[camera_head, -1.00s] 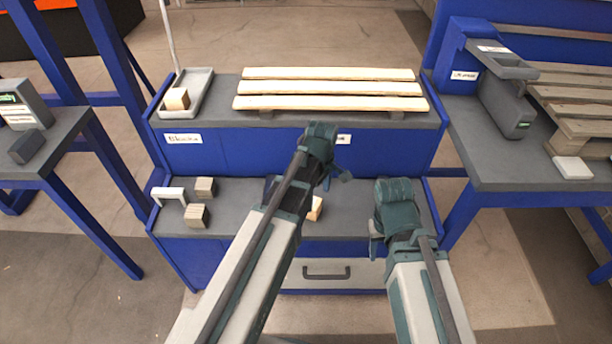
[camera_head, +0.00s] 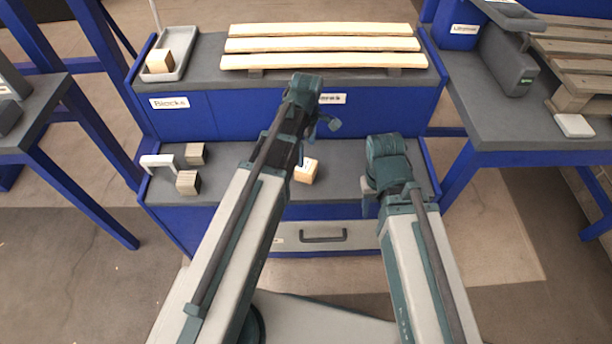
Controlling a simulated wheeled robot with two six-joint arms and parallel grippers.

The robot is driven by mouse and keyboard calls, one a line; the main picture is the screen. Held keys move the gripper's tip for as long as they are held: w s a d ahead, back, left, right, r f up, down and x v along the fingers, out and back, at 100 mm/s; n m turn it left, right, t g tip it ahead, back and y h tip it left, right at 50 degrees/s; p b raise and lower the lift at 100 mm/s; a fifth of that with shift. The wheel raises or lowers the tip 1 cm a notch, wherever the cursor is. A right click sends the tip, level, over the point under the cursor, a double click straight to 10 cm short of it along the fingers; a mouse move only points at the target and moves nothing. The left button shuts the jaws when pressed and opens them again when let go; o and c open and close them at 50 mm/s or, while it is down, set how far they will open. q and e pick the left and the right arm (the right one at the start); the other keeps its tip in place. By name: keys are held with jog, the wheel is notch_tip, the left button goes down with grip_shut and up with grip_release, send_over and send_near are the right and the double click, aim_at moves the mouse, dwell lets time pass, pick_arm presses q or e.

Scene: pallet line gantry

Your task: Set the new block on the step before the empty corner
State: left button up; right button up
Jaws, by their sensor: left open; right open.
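A light wooden block (camera_head: 306,171) with a small blue mark lies on the lower grey step (camera_head: 335,190), between my two arms. Two duller, weathered blocks (camera_head: 195,153) and (camera_head: 187,182) stand at the step's left end. Another light block (camera_head: 159,61) sits in a grey tray on the upper level. The slatted pallet (camera_head: 322,45) lies on that level; its underside is mostly hidden. My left gripper (camera_head: 327,124) is open and empty above the back of the lower step. My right gripper (camera_head: 369,205) is open, low near the step's right front, its fingers partly hidden.
A white handle-shaped piece (camera_head: 158,162) stands at the step's left edge. A drawer with a dark handle (camera_head: 323,236) is below the step. A side table (camera_head: 520,130) on the right holds a worn pallet and a dark case. The middle of the step is partly clear.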

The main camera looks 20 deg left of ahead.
aim_at(306, 165)
pick_arm(q)
jog(key=shift+f+b, duration=1.25)
jog(key=shift+f, duration=0.55)
jog(key=f+b, duration=0.5)
jog(key=shift+s+d+f, duration=0.1)
jog(key=shift+s+f, duration=0.05)
jog(key=shift+s, duration=0.2)
jog(key=c, duration=1.5)
jog(key=shift+r, duration=0.2)
